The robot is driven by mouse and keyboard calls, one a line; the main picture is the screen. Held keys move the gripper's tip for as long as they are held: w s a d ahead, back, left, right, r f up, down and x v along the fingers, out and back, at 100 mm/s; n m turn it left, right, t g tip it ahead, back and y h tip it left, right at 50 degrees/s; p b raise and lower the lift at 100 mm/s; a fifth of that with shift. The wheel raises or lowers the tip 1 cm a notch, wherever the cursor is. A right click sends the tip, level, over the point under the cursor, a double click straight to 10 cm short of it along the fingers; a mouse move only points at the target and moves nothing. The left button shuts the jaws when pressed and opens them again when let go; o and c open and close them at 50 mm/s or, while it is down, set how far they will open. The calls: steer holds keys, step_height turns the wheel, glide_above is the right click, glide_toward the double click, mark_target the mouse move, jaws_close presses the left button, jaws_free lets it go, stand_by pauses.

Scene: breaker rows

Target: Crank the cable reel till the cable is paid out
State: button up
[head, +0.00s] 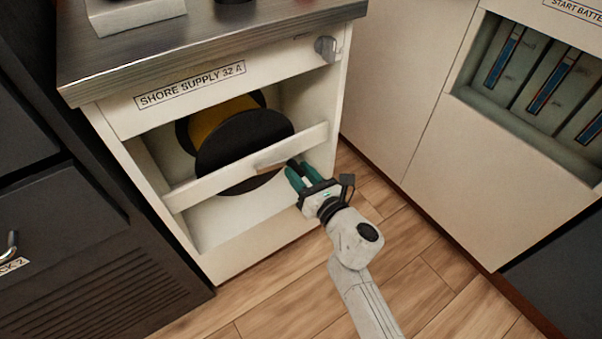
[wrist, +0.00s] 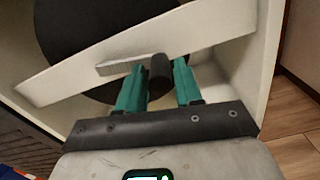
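The cable reel (head: 243,148) has dark round flanges and yellow cable (head: 222,117) wound between them. It sits in the white cabinet under the label "SHORE SUPPLY 32 A", behind a slanted white crossbar. In the wrist view a flat grey crank arm (wrist: 122,66) with a dark cylindrical handle (wrist: 160,70) shows in front of the crossbar. My gripper (head: 296,172) is at the handle, at the right part of the crossbar. Its green fingers (wrist: 161,80) stand one on each side of the handle, apart, with narrow gaps seeming to show beside it. Finger contact is hard to make out.
A white crossbar (head: 215,178) spans the cabinet opening. A grey knob (head: 326,47) sits on the cabinet's upper right front. White cabinets with a battery recess (head: 530,85) stand at right, a dark drawer unit (head: 60,220) at left. Wooden floor (head: 300,285) is open in front.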

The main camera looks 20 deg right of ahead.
jaws_close()
steer(key=shift+r, duration=0.1)
stand_by(0.4)
steer(key=shift+d+r+n, duration=0.1)
steer(key=shift+r+n, duration=0.75)
steer(key=shift+n, duration=0.35)
steer(key=r+n+p, duration=0.1)
steer(key=n, duration=0.1)
steer(key=shift+r+n, duration=0.4)
steer(key=s+a+r+n, duration=0.1)
steer(key=a+r+n, duration=0.1)
steer(key=a+n, duration=0.2)
steer(key=s+a+r+n+p, duration=0.1)
steer(key=a+r+n, duration=0.2)
steer(key=n, duration=0.8)
steer(key=shift+s+a+r, duration=0.25)
steer(key=shift+a+r, duration=0.1)
steer(key=shift+a, duration=0.1)
